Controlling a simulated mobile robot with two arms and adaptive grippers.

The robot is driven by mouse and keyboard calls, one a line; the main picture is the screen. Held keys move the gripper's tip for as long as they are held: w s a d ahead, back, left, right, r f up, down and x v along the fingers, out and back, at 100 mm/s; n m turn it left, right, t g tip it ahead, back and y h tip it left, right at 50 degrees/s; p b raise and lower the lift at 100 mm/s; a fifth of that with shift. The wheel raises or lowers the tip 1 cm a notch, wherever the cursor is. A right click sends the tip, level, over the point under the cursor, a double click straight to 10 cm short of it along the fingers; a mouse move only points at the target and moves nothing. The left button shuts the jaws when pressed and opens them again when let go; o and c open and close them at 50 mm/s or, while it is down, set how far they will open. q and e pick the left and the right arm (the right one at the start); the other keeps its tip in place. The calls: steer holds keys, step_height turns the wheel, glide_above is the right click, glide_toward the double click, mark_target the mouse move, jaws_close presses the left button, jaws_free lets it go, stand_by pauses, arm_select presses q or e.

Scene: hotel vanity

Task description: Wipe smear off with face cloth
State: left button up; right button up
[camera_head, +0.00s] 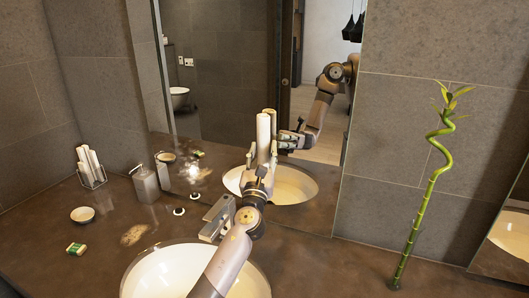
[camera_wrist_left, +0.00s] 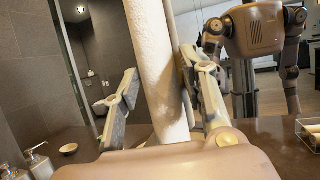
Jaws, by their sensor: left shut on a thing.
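My left gripper (camera_head: 261,165) is shut on a white rolled face cloth (camera_head: 263,132). It holds the roll upright above the rear of the sink, close to the mirror. In the left wrist view the roll (camera_wrist_left: 156,65) stands between the two fingers of the left gripper (camera_wrist_left: 160,95). The smear (camera_head: 134,234) is a pale beige patch on the brown counter, left of the sink and well away from the cloth. My right gripper is not in view.
A sink (camera_head: 150,280) with a grey faucet (camera_head: 216,214) lies below my arm. A soap dispenser (camera_head: 146,185), small bowl (camera_head: 82,214), green-and-white item (camera_head: 76,248) and rack of white rolls (camera_head: 92,178) stand left. A bamboo stalk (camera_head: 425,200) stands right. The mirror (camera_head: 225,70) doubles things.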

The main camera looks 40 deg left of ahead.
arm_select(q)
steer(key=shift+s+d+p, duration=0.25)
steer(key=shift+s+p, duration=0.05)
steer(key=shift+s, duration=0.35)
steer(key=shift+s+d+p, duration=0.2)
steer(key=shift+s+d, duration=0.1)
steer(key=shift+s, duration=0.55)
steer(key=shift+s+d+p, duration=0.2)
steer(key=shift+s+d, duration=0.05)
steer(key=shift+s, duration=0.65)
steer(key=shift+s+d+p, duration=0.2)
steer(key=shift+s+d, duration=0.1)
steer(key=shift+s, duration=0.55)
